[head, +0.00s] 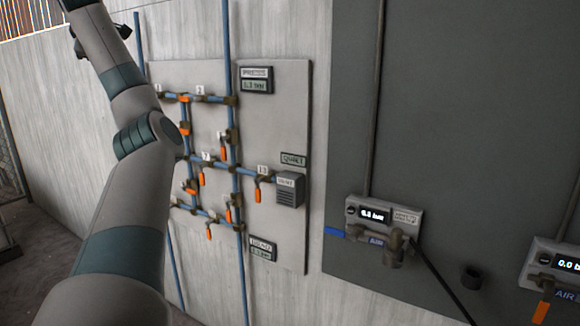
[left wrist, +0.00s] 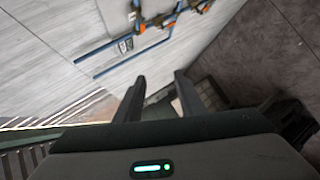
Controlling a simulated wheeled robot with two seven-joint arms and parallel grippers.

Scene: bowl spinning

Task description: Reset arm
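My left arm (head: 130,190) rises from the bottom left of the head view to the top left corner, in front of the pipe panel's left edge. Its far end is partly cut off by the frame's top. In the left wrist view my left gripper (left wrist: 160,77) has its two dark fingers apart with nothing between them. It is clear of the wall and the pipes. My right arm and gripper are not in view.
A grey panel (head: 285,110) carries blue pipes and several orange-handled valves. A dark board (head: 450,130) to its right holds a gauge unit (head: 383,215) and a second one (head: 560,265) at the edge. In the left wrist view the pipes (left wrist: 130,40) are at the top, with dark floor (left wrist: 265,50) to the right.

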